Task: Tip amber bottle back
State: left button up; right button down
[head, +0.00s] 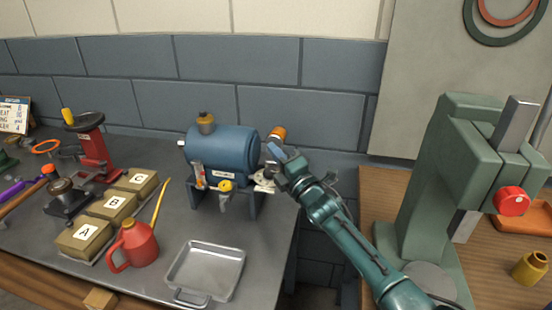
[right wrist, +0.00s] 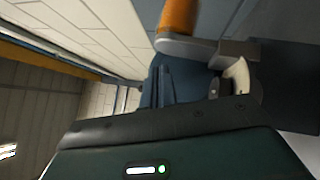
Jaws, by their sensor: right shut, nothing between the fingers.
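The amber bottle (head: 278,134) is a small orange cylinder at the right end of the blue casing (head: 222,155), and it looks tilted in the head view. In the right wrist view the amber bottle (right wrist: 178,17) sits in a grey holder (right wrist: 187,48), with its upper part cut off by the frame. My right gripper (head: 274,153) is shut and empty, just below and in front of the bottle. In the wrist view its blue-grey fingers (right wrist: 163,86) lie close below the holder; I cannot tell whether they touch. My left gripper is out of view.
A metal tray (head: 207,270), a red oil can (head: 133,245) and boxes marked A, B and C (head: 85,237) stand on the grey bench. A green press (head: 430,190) stands right of my arm. A gap separates the two benches.

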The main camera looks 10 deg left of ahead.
jog(key=shift+f+b, duration=0.3)
jog(key=shift+b, duration=0.05)
jog(key=shift+r, duration=0.25)
